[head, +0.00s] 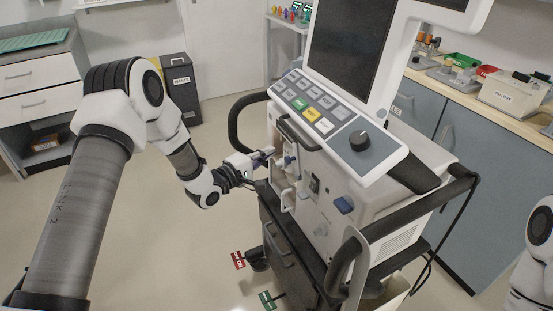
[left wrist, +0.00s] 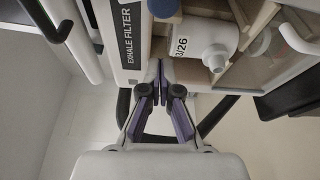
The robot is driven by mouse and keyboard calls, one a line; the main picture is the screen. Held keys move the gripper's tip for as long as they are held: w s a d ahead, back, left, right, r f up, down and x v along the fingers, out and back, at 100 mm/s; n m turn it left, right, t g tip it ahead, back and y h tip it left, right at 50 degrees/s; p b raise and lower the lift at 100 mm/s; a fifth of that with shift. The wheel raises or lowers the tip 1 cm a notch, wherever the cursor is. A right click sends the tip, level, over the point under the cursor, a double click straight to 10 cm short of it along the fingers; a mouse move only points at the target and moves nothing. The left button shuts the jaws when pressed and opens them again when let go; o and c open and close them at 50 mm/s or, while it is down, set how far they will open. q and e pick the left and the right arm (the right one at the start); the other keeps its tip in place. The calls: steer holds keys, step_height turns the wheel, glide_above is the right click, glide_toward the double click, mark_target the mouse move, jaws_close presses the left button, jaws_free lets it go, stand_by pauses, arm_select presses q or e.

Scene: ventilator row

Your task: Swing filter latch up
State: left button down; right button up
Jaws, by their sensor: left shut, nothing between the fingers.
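The ventilator (head: 330,190) stands on a dark cart, its front towards my left arm. My left gripper (head: 266,154) is at the left part of that front, by the filter bay. In the left wrist view the gripper (left wrist: 157,72) is shut, its tips together and empty, just below the panel labelled EXHALE FILTER (left wrist: 127,35). A white cylinder (left wrist: 207,42) with a date label lies right of the tips. A blue round part (left wrist: 163,8) is above them, cut by the top edge. I cannot clearly tell the filter latch apart; the fingers may cover it.
A dark curved handle (head: 236,122) stands out left of the ventilator, near my left forearm. The screen (head: 347,45) and button panel (head: 318,107) overhang the front. The floor at left is clear.

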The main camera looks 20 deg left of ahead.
arm_select(q)
steer(key=d, duration=0.1)
steer(key=s+d, duration=0.1)
steer(key=d, duration=0.1)
steer(key=shift+s+d+r+p, duration=0.15)
steer(key=shift+s+d+p, duration=0.1)
steer(key=shift+d+p, duration=0.1)
steer(key=shift+a, duration=0.1)
steer(key=shift+s+d+r+m+h+b, duration=0.35)
steer(key=shift+s+d+m+b, duration=0.3)
steer(key=shift+m+b, duration=0.35)
steer(key=shift+w, duration=0.1)
